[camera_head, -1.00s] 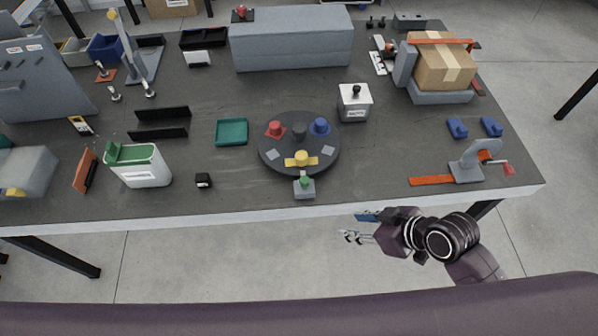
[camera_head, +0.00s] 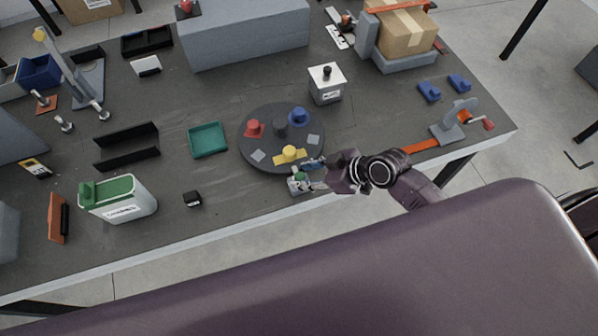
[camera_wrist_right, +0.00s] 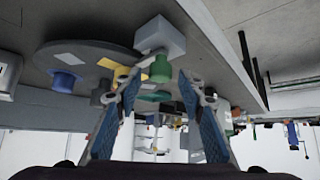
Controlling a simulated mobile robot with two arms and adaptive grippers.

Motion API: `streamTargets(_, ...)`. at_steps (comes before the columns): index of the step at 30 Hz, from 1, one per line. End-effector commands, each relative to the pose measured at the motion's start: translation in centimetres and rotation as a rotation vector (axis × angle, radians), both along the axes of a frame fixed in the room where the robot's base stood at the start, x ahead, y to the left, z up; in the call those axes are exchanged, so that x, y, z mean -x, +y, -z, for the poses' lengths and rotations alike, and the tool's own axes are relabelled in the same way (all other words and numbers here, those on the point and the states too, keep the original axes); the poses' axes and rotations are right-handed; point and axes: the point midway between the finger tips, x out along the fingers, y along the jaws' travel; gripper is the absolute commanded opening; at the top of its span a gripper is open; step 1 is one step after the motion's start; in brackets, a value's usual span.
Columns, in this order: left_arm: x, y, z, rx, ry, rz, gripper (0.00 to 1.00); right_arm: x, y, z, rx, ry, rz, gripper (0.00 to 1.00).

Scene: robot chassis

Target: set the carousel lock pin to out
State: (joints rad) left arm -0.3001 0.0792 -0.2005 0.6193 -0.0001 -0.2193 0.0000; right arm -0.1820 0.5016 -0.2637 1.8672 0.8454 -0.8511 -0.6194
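The round dark carousel (camera_head: 262,165) lies on the table and carries red, blue and yellow knobbed pieces. At its front edge stands the lock pin's small grey block (camera_head: 298,188) with a green knob, partly hidden by my right gripper (camera_head: 306,170) in the head view. In the right wrist view the block (camera_wrist_right: 160,36) and green knob (camera_wrist_right: 160,70) show close ahead. My right gripper's blue-padded fingers (camera_wrist_right: 158,84) are spread on either side of the knob's line, with a gap to the knob visible. Whether the knob is raised or lowered I cannot tell. My left gripper is out of view.
A green tray (camera_head: 207,140) lies left of the carousel and a small black block (camera_head: 192,199) in front of it. A white box with a black knob (camera_head: 326,84) stands behind right. An orange strip (camera_head: 420,146) lies right, near the table's front edge.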

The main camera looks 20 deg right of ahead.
Motion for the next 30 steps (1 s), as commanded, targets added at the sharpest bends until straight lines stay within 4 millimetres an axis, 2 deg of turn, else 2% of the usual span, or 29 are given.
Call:
streamTargets(7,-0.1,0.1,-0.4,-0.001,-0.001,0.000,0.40,-1.0,1.0,1.3,-0.001,0.000,0.002,0.36)
streamTargets(16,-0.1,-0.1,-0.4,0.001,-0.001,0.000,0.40,-1.0,1.1,1.5,0.001,-0.001,0.000,0.36)
streamTargets(26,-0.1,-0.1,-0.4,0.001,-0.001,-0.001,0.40,-1.0,1.0,1.5,0.000,-0.001,0.001,0.01)
streamTargets(30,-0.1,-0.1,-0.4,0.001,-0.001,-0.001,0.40,-1.0,1.0,1.5,0.001,-0.001,0.001,0.00)
